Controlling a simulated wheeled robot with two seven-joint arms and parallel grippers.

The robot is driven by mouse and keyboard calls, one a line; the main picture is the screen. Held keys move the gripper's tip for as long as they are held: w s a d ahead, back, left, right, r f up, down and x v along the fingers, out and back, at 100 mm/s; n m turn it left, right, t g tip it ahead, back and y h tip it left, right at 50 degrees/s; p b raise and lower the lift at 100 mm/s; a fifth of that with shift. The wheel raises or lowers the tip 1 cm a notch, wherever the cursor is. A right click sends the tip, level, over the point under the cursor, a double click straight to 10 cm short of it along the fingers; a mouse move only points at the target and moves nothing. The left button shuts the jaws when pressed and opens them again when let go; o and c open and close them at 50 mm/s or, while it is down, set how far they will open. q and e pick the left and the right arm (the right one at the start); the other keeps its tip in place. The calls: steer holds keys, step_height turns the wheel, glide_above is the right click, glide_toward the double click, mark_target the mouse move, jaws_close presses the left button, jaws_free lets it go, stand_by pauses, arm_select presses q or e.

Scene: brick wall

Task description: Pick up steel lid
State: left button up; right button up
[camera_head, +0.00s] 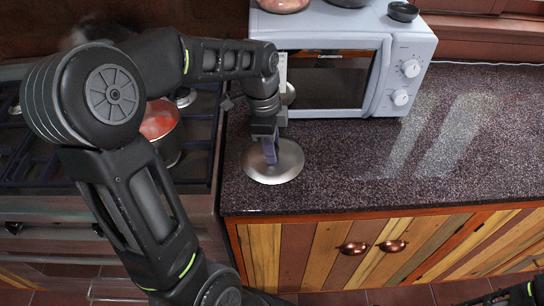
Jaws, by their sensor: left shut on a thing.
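The steel lid (285,171) is a round, shiny disc on the dark speckled counter, in front of the white microwave and near the counter's left end. My left gripper (270,152) comes down over the lid's middle from above and is shut on it. The fingers hide the lid's knob. The lid looks level, and I cannot tell whether its underside touches the counter. My right gripper is not clearly in view; only a dark piece of my right arm (520,293) shows at the bottom right corner.
The white microwave (410,52) stands behind the lid, with bowls on top. A stove (205,130) is at the left, with a pot of red food (160,122) partly behind my left arm. The counter (470,120) to the right is clear. Wooden cabinet doors (345,235) are below.

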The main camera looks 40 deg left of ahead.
arm_select(q)
steer(key=shift+s+f, duration=0.2)
steer(key=shift+f, duration=0.2)
jaws_close()
steer(key=shift+w+a+r, duration=0.1)
steer(key=shift+w+r, duration=0.1)
steer(key=shift+r, duration=0.3)
step_height(320, 180, up, 9)
steer(key=shift+r+b, duration=0.15)
steer(key=shift+b, duration=0.15)
steer(key=shift+r, duration=0.1)
